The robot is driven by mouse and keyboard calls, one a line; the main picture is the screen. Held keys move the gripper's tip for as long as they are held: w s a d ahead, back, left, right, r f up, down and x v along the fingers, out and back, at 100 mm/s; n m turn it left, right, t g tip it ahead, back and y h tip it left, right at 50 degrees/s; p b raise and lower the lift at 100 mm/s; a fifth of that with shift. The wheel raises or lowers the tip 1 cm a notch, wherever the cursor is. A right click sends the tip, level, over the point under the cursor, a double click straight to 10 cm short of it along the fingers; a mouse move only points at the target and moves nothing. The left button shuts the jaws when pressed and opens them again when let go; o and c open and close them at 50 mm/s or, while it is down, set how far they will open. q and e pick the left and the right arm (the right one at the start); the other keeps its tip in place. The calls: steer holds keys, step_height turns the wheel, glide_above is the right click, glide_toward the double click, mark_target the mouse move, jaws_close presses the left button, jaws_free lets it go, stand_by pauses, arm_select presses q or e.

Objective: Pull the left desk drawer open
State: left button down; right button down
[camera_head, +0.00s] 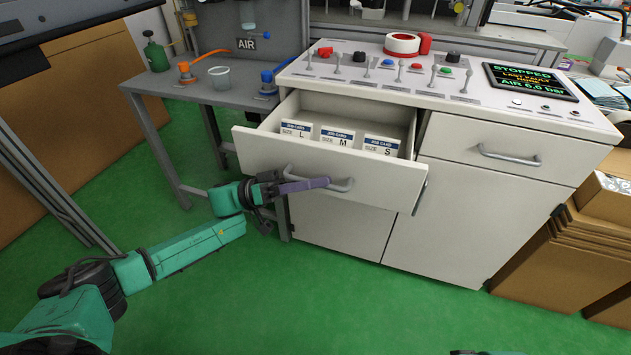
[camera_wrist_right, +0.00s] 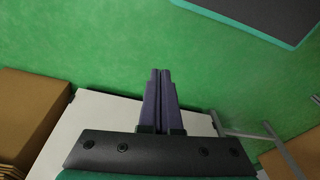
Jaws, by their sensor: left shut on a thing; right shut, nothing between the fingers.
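The left desk drawer (camera_head: 262,150) of the white desk (camera_head: 465,170) stands open in the head view. Job cards marked L, M and S (camera_head: 338,137) lie inside it. Its grey bar handle (camera_head: 340,185) is on the front panel. My left gripper (camera_head: 318,183) is at the left part of this handle, its purple fingers shut on it. The fingers hide part of the handle. My right gripper (camera_wrist_right: 160,100) shows in the right wrist view, shut and empty above the green floor.
The right drawer (camera_head: 495,138) is closed. Control levers and a status screen (camera_head: 530,82) are on the desk top. A grey side table (camera_head: 200,88) stands at left with a cup. Cardboard (camera_head: 545,258) is stacked at right. The green floor in front is clear.

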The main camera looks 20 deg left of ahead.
arm_select(q)
steer(key=c, duration=1.2)
jaws_free()
steer(key=shift+o, duration=0.2)
steer(key=shift+a, duration=0.15)
